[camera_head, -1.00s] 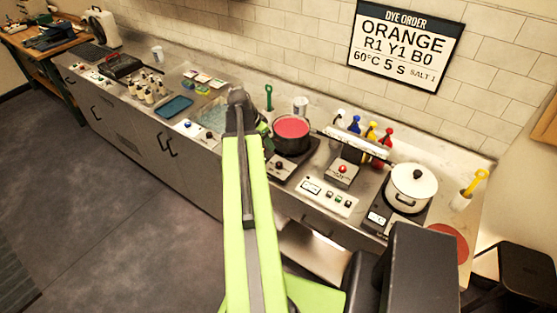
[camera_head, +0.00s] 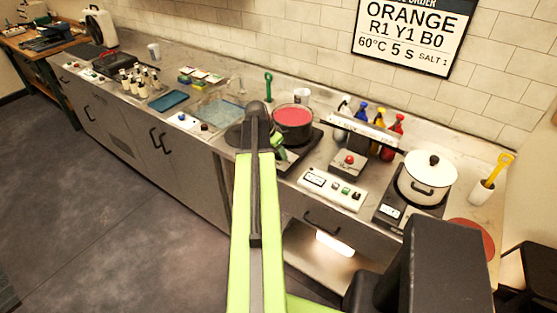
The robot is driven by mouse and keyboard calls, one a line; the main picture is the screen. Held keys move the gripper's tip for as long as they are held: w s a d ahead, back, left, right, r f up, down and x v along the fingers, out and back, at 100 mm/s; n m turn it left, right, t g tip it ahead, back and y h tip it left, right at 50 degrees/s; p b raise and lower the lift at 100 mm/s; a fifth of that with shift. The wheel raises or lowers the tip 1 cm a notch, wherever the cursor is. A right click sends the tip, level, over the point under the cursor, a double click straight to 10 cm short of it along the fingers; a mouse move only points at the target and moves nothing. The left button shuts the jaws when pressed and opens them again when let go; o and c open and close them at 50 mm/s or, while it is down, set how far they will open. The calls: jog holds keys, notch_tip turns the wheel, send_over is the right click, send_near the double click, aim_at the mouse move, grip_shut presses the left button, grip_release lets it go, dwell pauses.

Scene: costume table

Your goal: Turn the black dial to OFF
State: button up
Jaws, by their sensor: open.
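A pot of red liquid (camera_head: 293,121) stands on a dark hot plate (camera_head: 302,150) at the middle of the counter. The front panel of this hot plate, where a small dark dial showed earlier, is now mostly behind my arm's end, so I cannot make out the dial or its setting. My gripper (camera_head: 283,156) is at the left front of the hot plate, just below the pot. It is open, partly hidden by my wrist, and I cannot tell whether it touches anything.
A control box (camera_head: 334,189) with coloured buttons and a red-button box (camera_head: 348,162) stand to the right. A white lidded pot (camera_head: 427,177) stands on another hot plate. A clear basin (camera_head: 219,113) and blue tray (camera_head: 168,101) lie to the left.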

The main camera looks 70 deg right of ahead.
jog(key=shift+c, duration=0.2)
grip_shut()
jog(key=shift+s+d, duration=0.1)
jog(key=shift+d, duration=0.2)
jog(key=shift+a, duration=0.3)
